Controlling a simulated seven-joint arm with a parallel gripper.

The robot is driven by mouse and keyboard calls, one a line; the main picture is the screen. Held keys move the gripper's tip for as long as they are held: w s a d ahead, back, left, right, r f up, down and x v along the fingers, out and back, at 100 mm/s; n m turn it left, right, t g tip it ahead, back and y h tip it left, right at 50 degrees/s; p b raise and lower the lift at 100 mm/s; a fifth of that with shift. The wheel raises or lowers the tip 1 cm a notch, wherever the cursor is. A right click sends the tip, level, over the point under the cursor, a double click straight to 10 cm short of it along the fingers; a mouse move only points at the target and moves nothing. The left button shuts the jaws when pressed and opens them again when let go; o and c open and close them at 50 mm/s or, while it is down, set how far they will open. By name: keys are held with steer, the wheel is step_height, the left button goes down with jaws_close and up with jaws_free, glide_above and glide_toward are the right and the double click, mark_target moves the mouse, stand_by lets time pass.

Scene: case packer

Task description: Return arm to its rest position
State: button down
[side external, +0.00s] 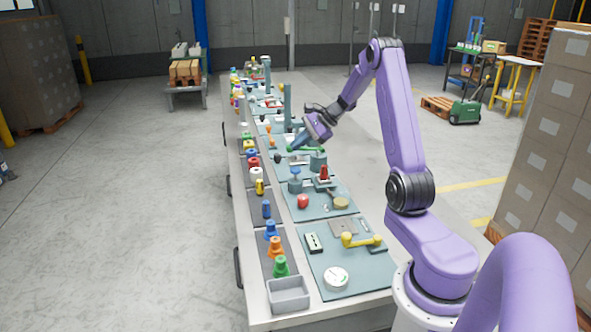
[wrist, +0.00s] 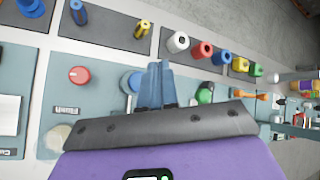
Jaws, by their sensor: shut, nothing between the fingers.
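My gripper (side external: 293,147) is at the end of my purple arm, above the middle of the long workbench (side external: 262,315). It points down and to the left in the side external view. In the wrist view the blue fingers of my gripper (wrist: 160,66) are together with nothing between them. They appear over the teal mats, near a blue round part (wrist: 131,82) and a green part (wrist: 205,96). Whether the fingertips touch anything below cannot be told.
The bench carries fixtures, a red knob (side external: 303,201), a yellow lever (side external: 360,240), a gauge (side external: 336,277), colored cones and a grey bin (side external: 288,294). Posts (side external: 288,103) rise farther along it. Stacked boxes (side external: 555,130) stand at right. Open floor lies left of the bench.

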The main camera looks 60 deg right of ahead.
steer(key=shift+a, duration=0.1)
stand_by(0.3)
steer(key=s+a+r+n+g, duration=0.15)
steer(key=a+n, duration=0.35)
steer(key=a, duration=0.5)
steer(key=s+a+n+g+y, duration=0.1)
steer(key=s+a+n+g, duration=0.25)
steer(key=a, duration=0.65)
steer(key=s+a+r+n+g, duration=0.1)
steer(key=s+a+n+g, duration=0.1)
steer(key=a+n, duration=0.55)
steer(key=s+a+n+g+h, duration=0.2)
steer(key=s+a+n, duration=0.5)
steer(key=s+a, duration=0.45)
steer(key=s+d+n+t+h, duration=0.1)
steer(key=s+d+n+h, duration=0.1)
steer(key=s+n, duration=0.9)
steer(key=s, duration=0.3)
steer(key=shift+s+d+r+h, duration=0.15)
steer(key=shift+d+r+h, duration=0.1)
steer(key=shift+r+h, duration=0.15)
